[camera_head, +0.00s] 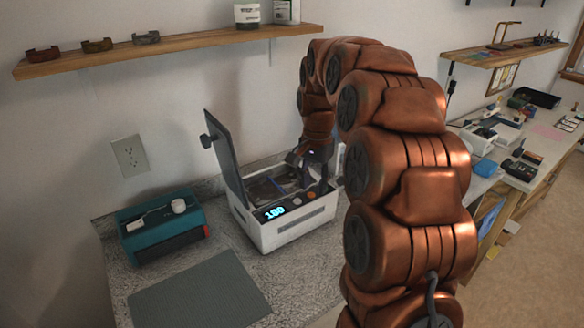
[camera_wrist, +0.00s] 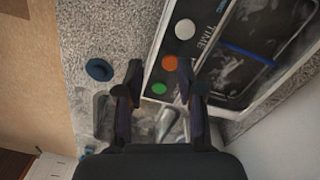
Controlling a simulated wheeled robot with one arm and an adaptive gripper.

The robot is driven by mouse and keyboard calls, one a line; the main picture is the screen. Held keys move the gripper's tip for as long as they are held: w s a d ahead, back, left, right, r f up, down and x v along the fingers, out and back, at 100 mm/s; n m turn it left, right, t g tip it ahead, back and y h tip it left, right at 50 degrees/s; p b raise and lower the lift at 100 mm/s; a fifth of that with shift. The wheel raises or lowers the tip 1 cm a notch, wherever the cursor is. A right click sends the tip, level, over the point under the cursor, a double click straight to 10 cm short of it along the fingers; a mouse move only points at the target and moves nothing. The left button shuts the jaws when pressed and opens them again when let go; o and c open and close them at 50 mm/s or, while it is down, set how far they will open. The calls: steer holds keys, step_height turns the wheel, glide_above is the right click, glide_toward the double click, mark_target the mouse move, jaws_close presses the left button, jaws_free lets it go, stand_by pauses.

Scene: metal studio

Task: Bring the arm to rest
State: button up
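My copper-coloured arm (camera_head: 410,190) arches over the counter from the lower right. My gripper (camera_head: 298,158) hangs at the right side of an open white box with a lit "180" display (camera_head: 275,212). In the wrist view my gripper (camera_wrist: 160,82) has its two dark fingers apart, with nothing held between them. The fingers are beside the box's control panel (camera_wrist: 172,40), which has white, orange and green buttons. The right finger partly overlaps the panel. My arm hides part of the counter behind it.
The box's grey lid (camera_head: 228,160) stands raised at its left. A teal device (camera_head: 163,228) and a grey mat (camera_head: 200,296) lie to the left. A wooden shelf (camera_head: 175,46) runs above. A small blue round thing (camera_wrist: 99,69) lies near my fingers. Shiny items beneath them are unclear.

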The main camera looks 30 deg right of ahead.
steer(key=s+a+n, duration=0.7)
steer(key=s+a, duration=0.5)
steer(key=s, duration=0.3)
steer(key=s+a+f+n, duration=0.2)
steer(key=s, duration=0.6)
steer(key=s+a+f+n+g, duration=0.1)
steer(key=s+a+f+n, duration=0.1)
steer(key=s, duration=0.7)
steer(key=shift+n+g, duration=0.3)
steer(key=shift+n, duration=0.3)
steer(key=shift+f, duration=0.1)
